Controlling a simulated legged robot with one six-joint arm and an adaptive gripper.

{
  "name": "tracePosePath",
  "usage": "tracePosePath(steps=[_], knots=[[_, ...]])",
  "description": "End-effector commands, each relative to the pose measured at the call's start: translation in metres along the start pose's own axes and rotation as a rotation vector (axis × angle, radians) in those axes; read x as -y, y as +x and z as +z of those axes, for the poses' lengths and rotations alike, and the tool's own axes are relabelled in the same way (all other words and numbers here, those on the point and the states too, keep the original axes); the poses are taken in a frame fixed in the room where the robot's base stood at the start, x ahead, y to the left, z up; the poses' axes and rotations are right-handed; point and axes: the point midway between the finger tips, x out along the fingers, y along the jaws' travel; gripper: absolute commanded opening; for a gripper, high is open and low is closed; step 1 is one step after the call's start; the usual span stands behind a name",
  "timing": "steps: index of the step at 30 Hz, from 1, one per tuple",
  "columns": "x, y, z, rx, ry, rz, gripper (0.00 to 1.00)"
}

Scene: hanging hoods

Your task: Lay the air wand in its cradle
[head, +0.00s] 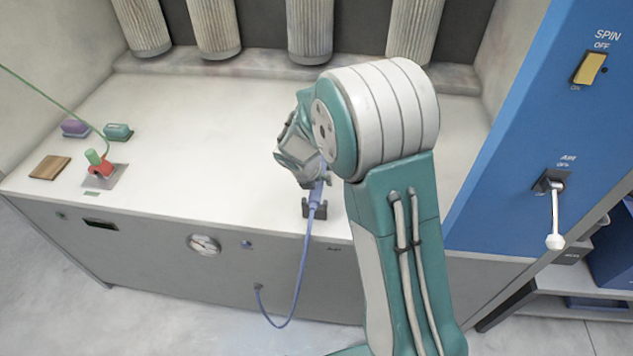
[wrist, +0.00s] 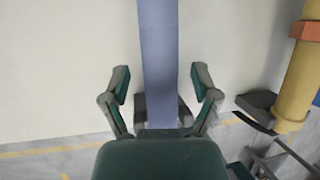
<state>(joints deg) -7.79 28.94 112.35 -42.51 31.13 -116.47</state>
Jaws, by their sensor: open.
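The blue air wand (head: 316,197) is at the front edge of the white bench, with a blue hose trailing from its lower end. It sits at the dark cradle (head: 307,211) on that edge; my arm hides its upper part. In the wrist view the wand (wrist: 158,40) runs straight between the fingers of my gripper (wrist: 161,85). The fingers are open, with a gap on each side of the wand. Dark parts of the cradle (wrist: 184,112) show on both sides of the wand near the palm. How fully the wand is seated is hidden.
The bench top (head: 210,110) is largely clear. At its left are a red-and-green handle (head: 98,163), a purple block (head: 75,128), a teal block (head: 118,132) and a wooden block (head: 50,167). A blue panel (head: 520,150) with switches stands right. A yellow cylinder (wrist: 300,80) is right in the wrist view.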

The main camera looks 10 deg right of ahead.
Motion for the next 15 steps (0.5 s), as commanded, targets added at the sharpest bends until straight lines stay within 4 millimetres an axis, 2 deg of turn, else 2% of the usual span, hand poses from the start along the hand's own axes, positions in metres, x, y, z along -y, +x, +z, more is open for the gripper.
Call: tracePosePath(steps=[9,15], knots=[[-0.001,-0.066,0.011,0.006,0.0,0.004,0.78],[-0.001,-0.093,0.011,0.003,0.0,0.003,0.78]])
